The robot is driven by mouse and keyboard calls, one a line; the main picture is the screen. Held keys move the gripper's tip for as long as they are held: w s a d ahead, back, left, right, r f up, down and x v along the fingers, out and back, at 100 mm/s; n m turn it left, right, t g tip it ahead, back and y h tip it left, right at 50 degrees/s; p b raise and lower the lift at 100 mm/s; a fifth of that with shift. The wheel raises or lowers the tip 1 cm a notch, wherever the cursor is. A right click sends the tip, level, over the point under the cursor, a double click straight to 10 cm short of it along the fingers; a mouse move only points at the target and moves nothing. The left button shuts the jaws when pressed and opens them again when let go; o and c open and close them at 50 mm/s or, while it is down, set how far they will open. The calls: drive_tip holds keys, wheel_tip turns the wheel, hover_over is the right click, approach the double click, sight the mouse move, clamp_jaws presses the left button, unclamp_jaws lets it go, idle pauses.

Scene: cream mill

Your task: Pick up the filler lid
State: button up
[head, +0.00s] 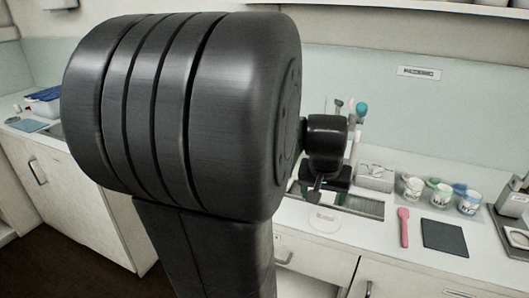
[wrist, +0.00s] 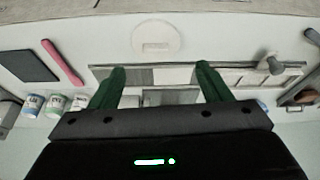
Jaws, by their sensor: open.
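The filler lid appears to be the pale round disc (head: 323,219) on the white counter, near its front edge and in front of the sink area. It also shows at the top centre of the wrist view (wrist: 157,37), with a small raised bar on it. My gripper (wrist: 160,68) has its two green fingers spread wide with nothing between them. The lid lies beyond the fingertips, apart from them. In the head view my gripper (head: 317,187) is small and partly hidden, just above and behind the lid.
A pink spatula (head: 404,227) and a dark slab (head: 444,238) lie to the right. Several cups (head: 440,194) stand behind them beside a metal box (head: 375,177). A dark machine (head: 512,215) stands at far right. My arm hides much of the left counter.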

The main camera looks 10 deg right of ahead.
drive_tip(key=w+d, duration=0.1)
hover_over(326, 213)
drive_tip(key=s+a, duration=0.1)
drive_tip(key=s, duration=0.1)
drive_tip(key=shift+m, duration=0.4)
wheel_tip(326, 213, down, 7)
drive_tip(key=shift+w+a+r, duration=0.1)
drive_tip(key=shift+a, duration=0.05)
drive_tip(key=shift+x, duration=2.7)
drive_tip(key=shift+t, duration=0.3)
